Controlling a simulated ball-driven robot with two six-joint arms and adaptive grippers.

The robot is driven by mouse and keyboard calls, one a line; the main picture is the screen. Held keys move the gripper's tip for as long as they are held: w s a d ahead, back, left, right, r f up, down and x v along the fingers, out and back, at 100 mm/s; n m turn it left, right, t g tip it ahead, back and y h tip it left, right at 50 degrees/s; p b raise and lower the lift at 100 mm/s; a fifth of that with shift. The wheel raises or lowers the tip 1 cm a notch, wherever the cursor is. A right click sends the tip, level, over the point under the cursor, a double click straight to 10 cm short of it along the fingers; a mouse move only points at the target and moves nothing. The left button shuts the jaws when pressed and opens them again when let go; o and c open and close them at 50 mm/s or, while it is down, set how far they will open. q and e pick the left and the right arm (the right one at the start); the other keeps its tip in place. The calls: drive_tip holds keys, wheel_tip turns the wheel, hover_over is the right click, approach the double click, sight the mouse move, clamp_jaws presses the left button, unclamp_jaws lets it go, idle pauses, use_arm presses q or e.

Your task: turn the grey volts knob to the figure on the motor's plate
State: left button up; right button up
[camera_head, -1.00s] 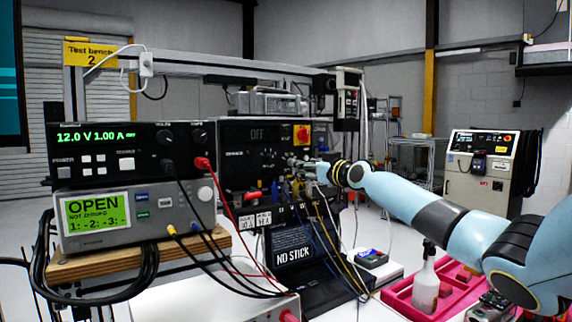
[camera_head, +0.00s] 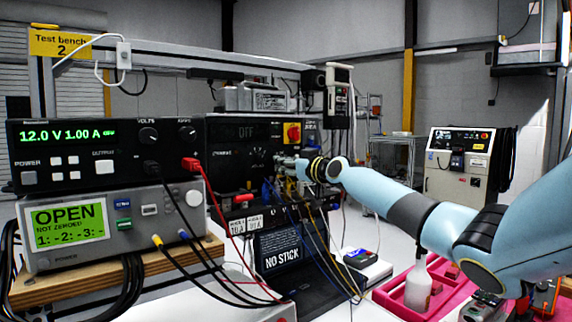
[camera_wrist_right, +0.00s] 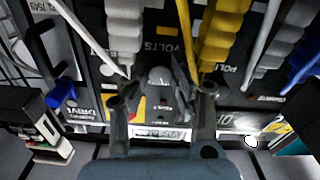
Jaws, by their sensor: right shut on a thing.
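The grey volts knob (camera_wrist_right: 160,78) shows in the right wrist view, on a dark panel by a "VOLTS" label. My right gripper (camera_wrist_right: 157,90) is shut on it, with a finger on each side. The fingers hide part of the knob, and I cannot read its setting. In the head view my right gripper (camera_head: 284,163) is at the right of the black tester box (camera_head: 225,150), whose small display reads "OFF". A motor plate with a figure is not legible in either view. My left gripper is not in view.
Yellow, white and grey cables (camera_wrist_right: 222,35) hang close around the right gripper. A power supply (camera_head: 100,150) reads 12.0 V 1.00 A, above a meter (camera_head: 70,222) reading "OPEN". A pink tray (camera_head: 390,295) with a bottle (camera_head: 418,287) lies below my right arm.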

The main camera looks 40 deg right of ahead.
clamp_jaws()
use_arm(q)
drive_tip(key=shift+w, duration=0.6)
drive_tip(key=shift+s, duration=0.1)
use_arm(e)
drive_tip(key=shift+m, duration=1.1)
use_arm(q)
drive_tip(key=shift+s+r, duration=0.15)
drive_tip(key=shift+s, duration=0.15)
use_arm(e)
drive_tip(key=m, duration=0.5)
drive_tip(key=shift+m, duration=0.4)
drive_tip(key=o, duration=0.9)
unclamp_jaws()
